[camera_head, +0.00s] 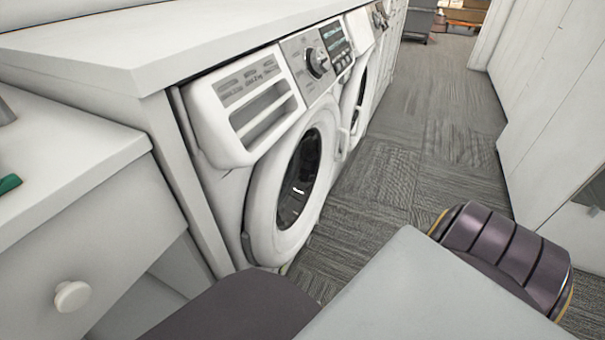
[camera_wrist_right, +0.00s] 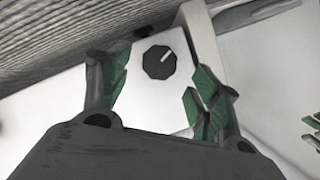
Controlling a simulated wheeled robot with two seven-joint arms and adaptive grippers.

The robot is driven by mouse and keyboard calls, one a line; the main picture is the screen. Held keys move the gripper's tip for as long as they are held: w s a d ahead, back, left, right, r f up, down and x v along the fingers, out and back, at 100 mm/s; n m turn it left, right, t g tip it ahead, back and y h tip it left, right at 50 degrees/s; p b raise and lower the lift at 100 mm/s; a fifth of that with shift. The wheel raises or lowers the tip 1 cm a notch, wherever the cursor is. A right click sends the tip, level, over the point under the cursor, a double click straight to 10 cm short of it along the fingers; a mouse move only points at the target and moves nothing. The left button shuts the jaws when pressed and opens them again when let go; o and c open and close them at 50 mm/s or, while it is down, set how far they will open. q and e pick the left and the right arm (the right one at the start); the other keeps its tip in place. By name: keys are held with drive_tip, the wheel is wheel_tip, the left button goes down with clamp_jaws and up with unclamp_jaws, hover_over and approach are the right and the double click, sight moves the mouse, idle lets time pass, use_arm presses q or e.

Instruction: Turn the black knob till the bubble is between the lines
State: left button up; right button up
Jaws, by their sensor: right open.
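The black knob (camera_wrist_right: 160,62) is eight-sided with a pale pointer line slanting to the upper right. It sits on a white face in the right wrist view. My right gripper (camera_wrist_right: 161,80) is open, with one green-padded finger on each side of the knob and gaps between the pads and the knob. No bubble or lines show in either view.
A white front-loading washing machine (camera_head: 252,109) with a round door stands under a counter (camera_head: 150,42). A drawer with a round white pull (camera_head: 72,296) is at the lower left. Grey carpet (camera_head: 400,180) runs clear down the aisle. A small green thing (camera_head: 9,184) shows at the left edge.

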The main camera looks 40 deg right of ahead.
drive_tip(key=v, duration=0.7)
drive_tip(key=shift+s, duration=0.2)
drive_tip(key=shift+d, duration=0.15)
idle(0.5)
